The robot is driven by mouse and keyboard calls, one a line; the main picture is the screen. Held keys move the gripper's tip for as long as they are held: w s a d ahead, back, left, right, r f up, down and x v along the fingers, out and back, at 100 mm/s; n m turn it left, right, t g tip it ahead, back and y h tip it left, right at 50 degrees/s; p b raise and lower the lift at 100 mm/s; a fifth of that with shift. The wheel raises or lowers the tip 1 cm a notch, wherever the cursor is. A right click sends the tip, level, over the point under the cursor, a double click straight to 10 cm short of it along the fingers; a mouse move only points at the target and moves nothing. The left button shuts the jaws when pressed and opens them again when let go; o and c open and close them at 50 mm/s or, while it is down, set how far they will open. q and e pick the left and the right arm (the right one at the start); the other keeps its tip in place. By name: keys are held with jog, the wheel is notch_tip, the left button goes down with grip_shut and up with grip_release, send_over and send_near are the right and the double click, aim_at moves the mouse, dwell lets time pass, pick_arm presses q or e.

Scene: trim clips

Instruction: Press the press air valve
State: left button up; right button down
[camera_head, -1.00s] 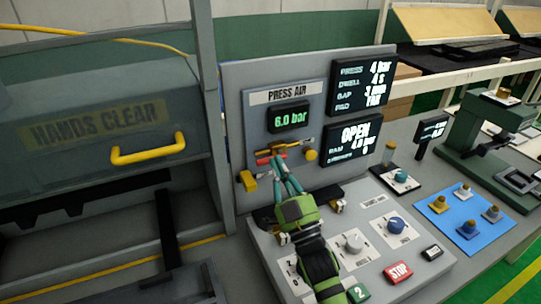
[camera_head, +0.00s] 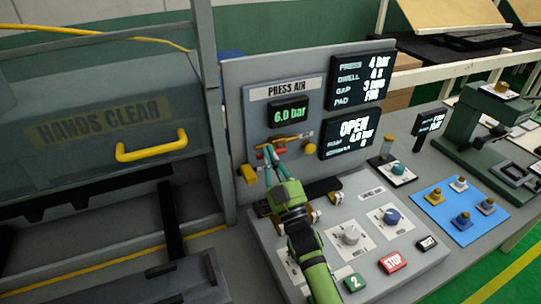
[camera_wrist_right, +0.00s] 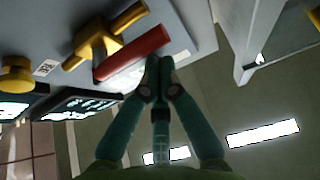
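The press air valve is on the grey upright panel under the "PRESS AIR" label and the "6.0 bar" display (camera_head: 288,114). Its red handle (camera_wrist_right: 132,53) and brass body (camera_wrist_right: 98,42) show clearly in the right wrist view. In the head view the handle is small and partly hidden by my fingers. My right gripper (camera_head: 268,150) has its teal fingertips at the valve. In the wrist view its fingers (camera_wrist_right: 158,64) are together and empty, their tips close beside the handle's near end. Whether they touch it I cannot tell. My left gripper is not in view.
A yellow knob (camera_head: 309,148) and a yellow fitting (camera_head: 248,174) flank the valve. Below is a sloped console (camera_head: 369,263) with knobs and a red STOP button (camera_head: 393,262). The press guard with a yellow handle (camera_head: 152,147) stands left. A blue mat (camera_head: 440,193) lies right.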

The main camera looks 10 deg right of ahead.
jog(key=shift+a+f+n+g+y+b, duration=0.1)
jog(key=shift+f+n+g+y+b, duration=0.1)
jog(key=shift+n+y, duration=0.35)
jog(key=shift+f+n+g+y+b, duration=0.15)
jog(key=shift+n+y, duration=0.1)
jog(key=shift+n, duration=0.5)
